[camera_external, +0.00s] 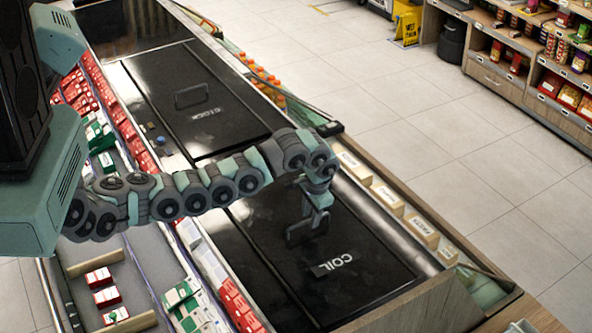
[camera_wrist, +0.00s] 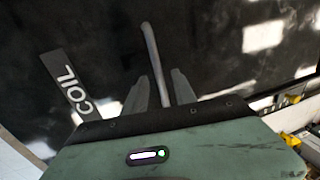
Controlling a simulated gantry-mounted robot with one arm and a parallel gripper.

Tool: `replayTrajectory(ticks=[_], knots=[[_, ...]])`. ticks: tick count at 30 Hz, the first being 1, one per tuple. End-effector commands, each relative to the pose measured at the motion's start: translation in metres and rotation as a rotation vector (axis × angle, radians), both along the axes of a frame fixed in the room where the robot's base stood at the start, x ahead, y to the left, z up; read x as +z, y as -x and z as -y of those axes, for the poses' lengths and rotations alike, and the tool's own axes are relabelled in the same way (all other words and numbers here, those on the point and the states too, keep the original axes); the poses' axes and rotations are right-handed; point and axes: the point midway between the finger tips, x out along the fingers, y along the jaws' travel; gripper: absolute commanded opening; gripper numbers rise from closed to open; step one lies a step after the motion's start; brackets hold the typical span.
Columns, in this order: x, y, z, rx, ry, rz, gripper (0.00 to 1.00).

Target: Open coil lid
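The coil lid (camera_external: 262,232) is a large flat black panel with a white COIL label (camera_external: 333,264), lying shut in the counter at the lower middle of the external view. The label also shows at the left of the wrist view (camera_wrist: 67,84). My gripper (camera_external: 311,218) is low over the lid, at its dark upright handle (camera_external: 296,235). In the wrist view the handle is a thin grey bar (camera_wrist: 150,50), and its near end lies between my two fingers (camera_wrist: 160,90). The fingers look apart, with a gap beside the bar. Contact cannot be told.
A second black lid (camera_external: 200,105) with its own handle lies farther up the counter. Small cream boxes (camera_external: 388,197) line the counter's right edge. Red and white packs (camera_external: 215,270) line its left side.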

Motion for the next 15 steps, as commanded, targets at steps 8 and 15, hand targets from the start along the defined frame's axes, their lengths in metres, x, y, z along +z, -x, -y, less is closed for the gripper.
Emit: replayTrajectory(ticks=[8, 15], knots=[[0.0000, 0.0002, 0.0001, 0.000, 0.000, -0.001, 0.17], [0.0001, 0.0001, 0.0002, 0.000, 0.000, -0.001, 0.00]])
